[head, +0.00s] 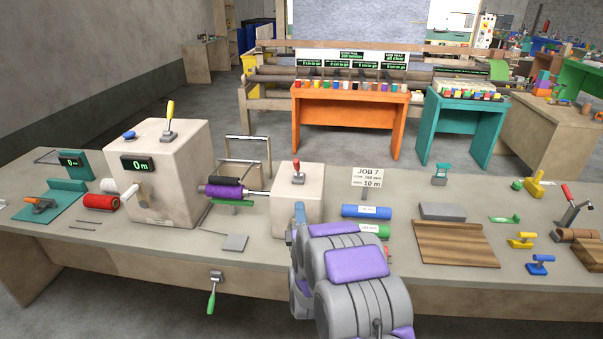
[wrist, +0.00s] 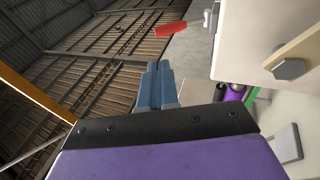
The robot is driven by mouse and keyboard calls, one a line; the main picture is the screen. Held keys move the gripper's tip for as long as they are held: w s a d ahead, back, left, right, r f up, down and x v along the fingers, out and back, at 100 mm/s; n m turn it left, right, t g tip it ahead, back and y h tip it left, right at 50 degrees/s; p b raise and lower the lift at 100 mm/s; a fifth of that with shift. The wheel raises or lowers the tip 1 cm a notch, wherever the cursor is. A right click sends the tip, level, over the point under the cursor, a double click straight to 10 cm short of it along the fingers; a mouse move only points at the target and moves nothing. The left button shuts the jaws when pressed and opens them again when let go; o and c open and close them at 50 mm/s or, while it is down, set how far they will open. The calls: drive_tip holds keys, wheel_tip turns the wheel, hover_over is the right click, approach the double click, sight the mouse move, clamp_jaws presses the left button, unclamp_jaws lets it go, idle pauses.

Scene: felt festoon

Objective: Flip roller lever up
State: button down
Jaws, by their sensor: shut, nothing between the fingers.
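A red-handled lever (head: 298,166) stands up from a grey base on top of the small cream box. Its red handle (wrist: 171,28) also shows in the wrist view, ahead of my fingers and apart from them. A pale wooden bar (wrist: 302,46) with a grey hex bolt is on a face of the box in the wrist view. Which of these is the roller lever I cannot tell for sure. My gripper (head: 299,210) is shut and empty, just in front of the small box. Its blue-grey fingers (wrist: 154,75) lie together in the wrist view. My arm hides part of the box front.
A purple roll (head: 225,191) sits between the small box and the large cream box (head: 165,185), which carries a yellow-handled lever (head: 169,112). A green-handled lever (head: 212,298) hangs at the bench front. Blue and green rolls lie right of my arm.

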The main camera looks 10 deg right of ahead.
sight(296, 165)
drive_tip(key=shift+w+a, duration=0.1)
drive_tip(key=shift+a, duration=0.05)
drive_tip(key=b+x, duration=0.3)
drive_tip(key=x, duration=1.1)
idle(0.4)
